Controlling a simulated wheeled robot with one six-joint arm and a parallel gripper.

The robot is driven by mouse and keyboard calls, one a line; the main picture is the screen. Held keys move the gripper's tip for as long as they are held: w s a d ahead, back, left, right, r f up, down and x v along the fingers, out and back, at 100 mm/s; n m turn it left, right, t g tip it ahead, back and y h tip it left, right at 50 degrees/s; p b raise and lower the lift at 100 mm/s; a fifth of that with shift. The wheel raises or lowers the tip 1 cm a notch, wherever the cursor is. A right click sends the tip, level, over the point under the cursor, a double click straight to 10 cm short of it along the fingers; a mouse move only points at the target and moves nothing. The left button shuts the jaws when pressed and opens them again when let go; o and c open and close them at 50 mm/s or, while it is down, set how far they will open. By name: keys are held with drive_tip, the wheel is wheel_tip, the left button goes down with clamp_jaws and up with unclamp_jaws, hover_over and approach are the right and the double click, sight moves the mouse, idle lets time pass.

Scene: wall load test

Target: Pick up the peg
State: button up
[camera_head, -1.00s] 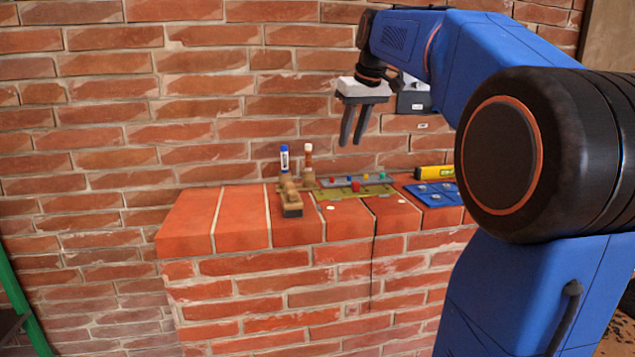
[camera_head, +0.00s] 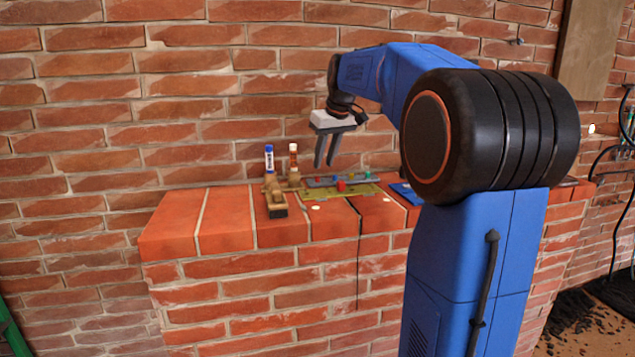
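Small coloured pieces stand on a flat board (camera_head: 318,190) on the brick ledge: a red one (camera_head: 341,186), a green one (camera_head: 368,175) and a few more behind. I cannot tell which of them is the peg. My gripper (camera_head: 325,164) points down just above the back of the board, its two dark fingers apart with nothing visible between them. It appears a little above the pieces and does not visibly touch them. Left of it, a blue-and-white marker (camera_head: 269,158) and a white-topped brown stick (camera_head: 293,156) stand upright by brown holders.
The brick ledge (camera_head: 225,218) has free room at its left end. A dark-based wooden block (camera_head: 277,210) lies near its front. A blue plate (camera_head: 405,193) is partly hidden behind my arm. The brick wall (camera_head: 180,90) rises close behind.

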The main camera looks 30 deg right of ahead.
sight(318, 177)
drive_tip(key=shift+w+x, duration=0.15)
drive_tip(key=shift+x, duration=1.4)
drive_tip(key=shift+w+x, duration=0.1)
drive_tip(key=shift+x, duration=1.5)
drive_tip(key=shift+r, duration=0.1)
clamp_jaws()
